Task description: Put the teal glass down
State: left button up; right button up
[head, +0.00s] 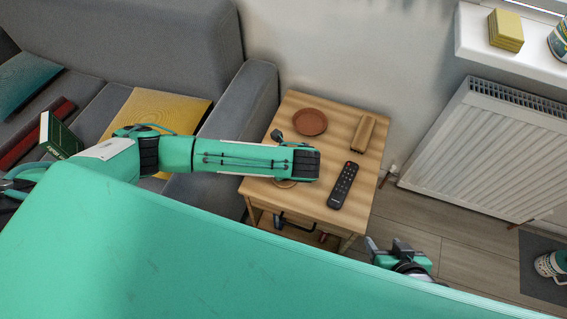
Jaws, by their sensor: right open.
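I cannot see the teal glass in the head view. The small wooden table (335,117) stands beside the sofa. My left arm reaches in from the left over it, and its wrist end covers part of the tabletop. The left gripper's fingers do not show. A round coaster (285,184) lies on the tabletop, partly covered by that arm. My right gripper (385,247) is open, low at the right of the table and apart from it. My green body hides its lower part. I see nothing between its fingers.
On the table are a reddish-brown dish (310,122), a wooden block-like item (363,134) and a black remote (343,185). The grey sofa (262,95) borders the left, a white radiator (485,150) the right.

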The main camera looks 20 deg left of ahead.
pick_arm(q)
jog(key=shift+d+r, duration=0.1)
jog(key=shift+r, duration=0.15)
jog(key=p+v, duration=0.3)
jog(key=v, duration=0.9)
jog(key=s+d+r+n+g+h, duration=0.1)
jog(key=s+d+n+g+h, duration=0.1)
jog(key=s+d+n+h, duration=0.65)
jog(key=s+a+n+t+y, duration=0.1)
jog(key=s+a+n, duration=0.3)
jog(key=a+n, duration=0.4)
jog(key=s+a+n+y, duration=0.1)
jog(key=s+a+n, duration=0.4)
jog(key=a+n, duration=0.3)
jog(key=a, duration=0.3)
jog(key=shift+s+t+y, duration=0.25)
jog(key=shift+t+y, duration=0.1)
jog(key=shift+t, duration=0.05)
pick_arm(e)
jog(key=s+d+r+g+h, duration=0.1)
jog(key=s+d+g+h, duration=0.1)
jog(key=s+d+g, duration=0.1)
jog(key=shift+s+d+r+m+g, duration=0.4)
jog(key=shift+s+d, duration=0.15)
jog(key=shift+d, duration=0.7)
